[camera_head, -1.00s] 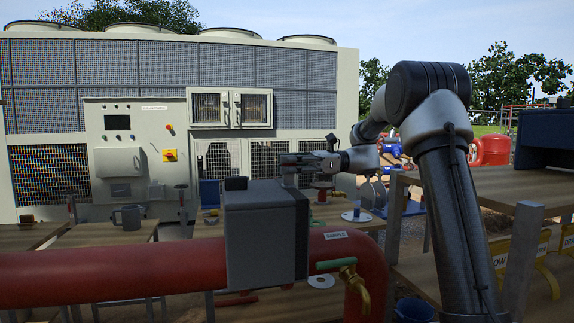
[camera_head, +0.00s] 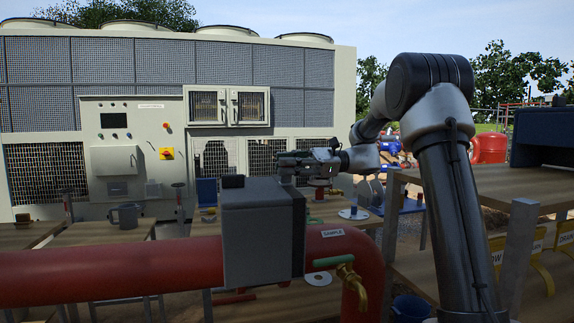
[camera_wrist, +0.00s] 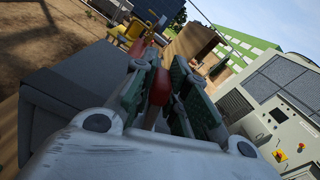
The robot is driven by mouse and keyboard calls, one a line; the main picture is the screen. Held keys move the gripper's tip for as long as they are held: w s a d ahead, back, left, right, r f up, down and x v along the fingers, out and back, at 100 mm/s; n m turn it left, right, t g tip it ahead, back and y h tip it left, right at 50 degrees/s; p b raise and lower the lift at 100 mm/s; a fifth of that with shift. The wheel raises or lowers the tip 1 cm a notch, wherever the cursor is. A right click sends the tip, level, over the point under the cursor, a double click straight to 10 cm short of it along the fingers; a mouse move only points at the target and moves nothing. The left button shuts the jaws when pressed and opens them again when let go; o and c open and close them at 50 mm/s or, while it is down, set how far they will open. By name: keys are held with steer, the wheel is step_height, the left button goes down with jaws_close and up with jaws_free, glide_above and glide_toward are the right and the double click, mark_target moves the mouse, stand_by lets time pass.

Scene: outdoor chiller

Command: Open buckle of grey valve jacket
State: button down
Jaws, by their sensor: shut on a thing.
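The grey valve jacket (camera_head: 250,240) is a box around the red pipe. A small dark block (camera_head: 233,181) sits on its top. My gripper (camera_head: 284,170) is just above and behind the jacket's top right edge. In the wrist view the jacket (camera_wrist: 75,85) fills the left side, close beside the fingers. My gripper (camera_wrist: 155,85) is shut on a narrow red piece (camera_wrist: 157,88) between its green-lined pads. I cannot tell for sure whether this red piece is the buckle. The jacket's far side is hidden in the head view.
The red pipe (camera_head: 110,270) runs across the front. A brass tap with a green handle (camera_head: 347,270) stands right of the jacket. Wooden tables with a grey mug (camera_head: 127,215) are behind, and a wooden shelf (camera_head: 500,185) is at the right. The chiller (camera_head: 150,90) fills the background.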

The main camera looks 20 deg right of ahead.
steer(key=c, duration=1.4)
jaws_free()
steer(key=d, duration=1.2)
steer(key=shift+s, duration=0.15)
